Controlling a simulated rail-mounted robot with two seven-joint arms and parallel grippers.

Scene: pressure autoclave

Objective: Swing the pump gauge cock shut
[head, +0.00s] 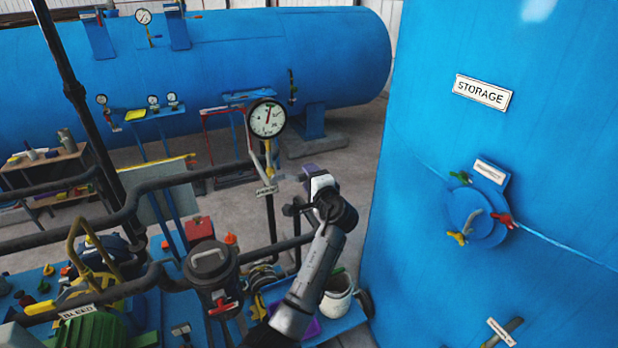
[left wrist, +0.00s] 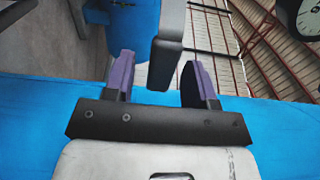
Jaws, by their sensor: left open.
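The pump gauge (head: 267,118) is a white round dial with a red needle on a thin upright pipe in the middle of the head view. Its dark edge shows at the top right of the left wrist view (left wrist: 306,16). Below the dial is the cock, with a yellow part (head: 270,171) and a pale slanted lever (head: 256,158). A small label (head: 266,190) hangs under it. My left gripper (head: 309,170) is right of the cock, apart from it. In the left wrist view its purple-padded fingers (left wrist: 158,78) are open, with nothing held. My right gripper is not in view.
A blue storage tank (head: 415,165) stands close on the right. A long blue vessel (head: 300,50) lies behind on a saddle (head: 313,122). Dark pipes (head: 150,190), a lidded pot (head: 210,262) and a white jar (head: 337,299) stand below and left.

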